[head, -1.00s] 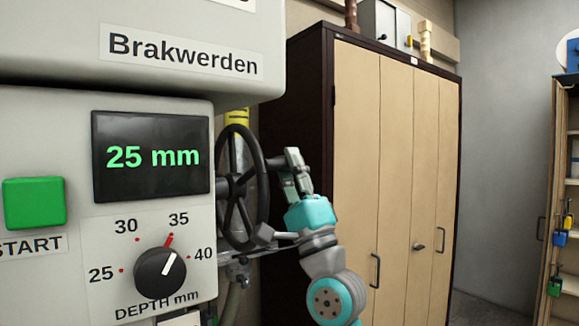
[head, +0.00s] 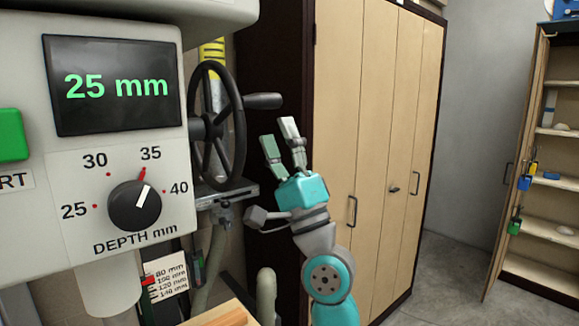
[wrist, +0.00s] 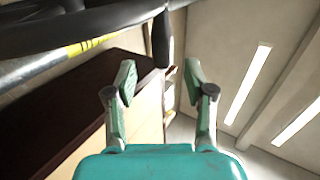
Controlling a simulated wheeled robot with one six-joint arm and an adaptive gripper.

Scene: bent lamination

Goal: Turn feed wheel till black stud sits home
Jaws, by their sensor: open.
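The black feed wheel (head: 238,125) stands on the right side of the grey machine, with a black crank handle (head: 263,101) sticking out to the right from its upper half. In the wrist view the wheel rim (wrist: 75,25) crosses the top left and the handle (wrist: 162,42) points down between the fingertips, beyond them. My gripper (head: 279,133) is open and empty, just below and right of the handle, apart from it. Its two fingers also frame the wrist view (wrist: 160,75). I cannot make out a separate black stud for certain.
The machine's display (head: 115,85) reads 25 mm. The depth knob (head: 134,206) points slightly right of the red 35 mark. A tall wooden cabinet (head: 375,130) stands close behind my gripper. An open shelf cabinet (head: 545,215) is far right. Grey floor is clear between them.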

